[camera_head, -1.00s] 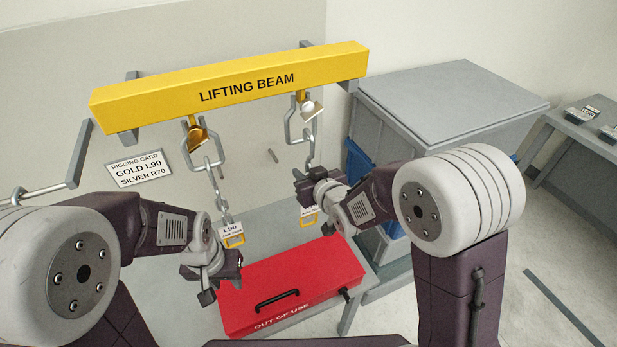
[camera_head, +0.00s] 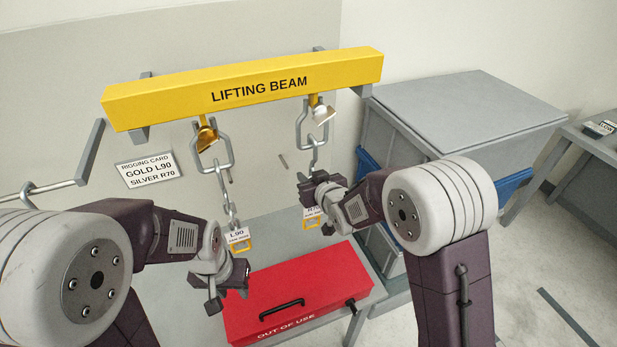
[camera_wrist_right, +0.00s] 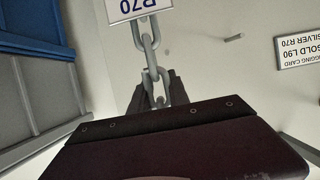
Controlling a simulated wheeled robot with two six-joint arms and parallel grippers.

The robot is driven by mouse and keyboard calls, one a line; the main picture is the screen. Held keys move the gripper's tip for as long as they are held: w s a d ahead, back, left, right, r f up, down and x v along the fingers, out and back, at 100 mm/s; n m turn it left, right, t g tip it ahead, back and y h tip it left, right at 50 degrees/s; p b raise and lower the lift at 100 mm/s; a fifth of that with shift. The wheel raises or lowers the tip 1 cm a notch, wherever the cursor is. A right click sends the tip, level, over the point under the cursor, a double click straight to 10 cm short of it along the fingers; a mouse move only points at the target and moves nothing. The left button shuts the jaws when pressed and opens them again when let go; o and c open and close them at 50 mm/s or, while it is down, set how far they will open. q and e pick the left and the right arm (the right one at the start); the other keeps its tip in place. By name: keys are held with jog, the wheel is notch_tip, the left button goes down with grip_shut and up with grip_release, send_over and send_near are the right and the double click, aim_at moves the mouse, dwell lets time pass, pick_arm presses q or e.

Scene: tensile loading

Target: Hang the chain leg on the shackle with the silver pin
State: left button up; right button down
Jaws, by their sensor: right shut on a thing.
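The shackle with the silver pin (camera_head: 322,113) hangs under the right end of the yellow lifting beam (camera_head: 245,92). A grey chain (camera_head: 314,152) runs from its bow down to my right gripper (camera_head: 312,186), which is shut on the chain leg. Its R70 tag (camera_head: 312,212) hangs below the gripper; the right wrist view shows the chain (camera_wrist_right: 150,60) and tag (camera_wrist_right: 138,8). I cannot tell whether the top link is seated in the shackle. The gold-pin shackle (camera_head: 207,136) holds the chain with the L90 tag (camera_head: 237,236). My left gripper (camera_head: 230,292) is low, beside the red case; its opening is unclear.
A red OUT OF USE case (camera_head: 300,295) lies on the grey bench below the chains. A grey lidded bin (camera_head: 465,105) stands at right. A rigging card (camera_head: 149,169) on the wall reads GOLD L90, SILVER R70. A bar with a link (camera_head: 45,190) is at left.

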dwell(0.3)
jog(key=c, duration=1.2)
grip_release()
jog(key=shift+o, duration=0.2)
jog(key=b+v, duration=0.1)
jog(key=v, duration=0.8)
jog(key=shift+b, duration=0.35)
